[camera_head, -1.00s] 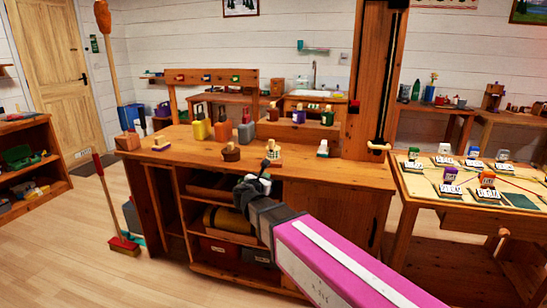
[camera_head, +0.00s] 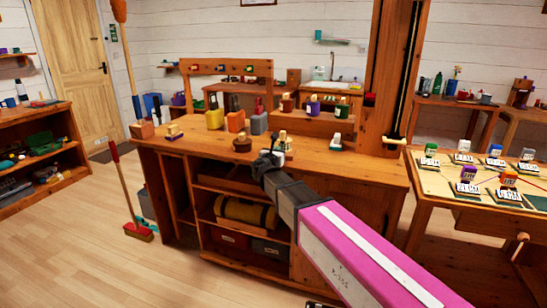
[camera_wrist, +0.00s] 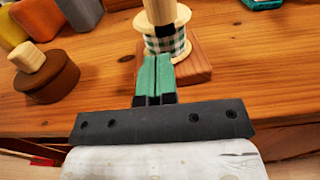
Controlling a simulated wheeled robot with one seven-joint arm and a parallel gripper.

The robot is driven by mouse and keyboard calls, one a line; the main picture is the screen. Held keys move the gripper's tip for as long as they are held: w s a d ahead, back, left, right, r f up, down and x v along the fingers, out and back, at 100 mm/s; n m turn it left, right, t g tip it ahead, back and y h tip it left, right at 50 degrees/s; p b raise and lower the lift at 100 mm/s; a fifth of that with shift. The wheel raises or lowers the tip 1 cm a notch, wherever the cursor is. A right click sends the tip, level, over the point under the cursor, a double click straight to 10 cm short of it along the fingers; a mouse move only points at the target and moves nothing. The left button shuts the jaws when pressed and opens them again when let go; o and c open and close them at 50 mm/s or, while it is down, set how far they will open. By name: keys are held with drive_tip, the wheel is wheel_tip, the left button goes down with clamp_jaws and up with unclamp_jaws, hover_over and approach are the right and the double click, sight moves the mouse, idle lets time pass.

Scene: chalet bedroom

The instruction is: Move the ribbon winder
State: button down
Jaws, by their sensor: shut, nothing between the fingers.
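The ribbon winder (camera_wrist: 168,38) is a spool wrapped in green-and-white checked ribbon with a pale wooden post, on a brown wooden base (camera_wrist: 190,65), in the wrist view. It stands upright on the workbench (camera_wrist: 255,85). In the head view the winder (camera_head: 283,138) is partly hidden behind my gripper (camera_head: 276,153). In the wrist view my gripper (camera_wrist: 158,60) has its green fingers together and empty. Their tips point at the spool's near side and overlap the base in the picture; I cannot tell whether they touch.
A round brown wooden piece (camera_head: 242,144) with a pale knob stands left of the winder. A white-and-green item (camera_head: 336,143) stands to its right. A tall wooden post (camera_head: 380,70) rises at the right, beside a table (camera_head: 425,185) of labelled items.

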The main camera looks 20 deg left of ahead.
drive_tip(key=shift+w+d, duration=0.15)
drive_tip(key=shift+w, duration=1.25)
drive_tip(key=w, duration=0.6)
drive_tip(key=w+d, duration=0.1)
drive_tip(key=w, duration=1.3)
drive_tip(key=shift+w+d, duration=0.2)
drive_tip(key=shift+d, duration=0.1)
drive_tip(key=shift+s, duration=0.1)
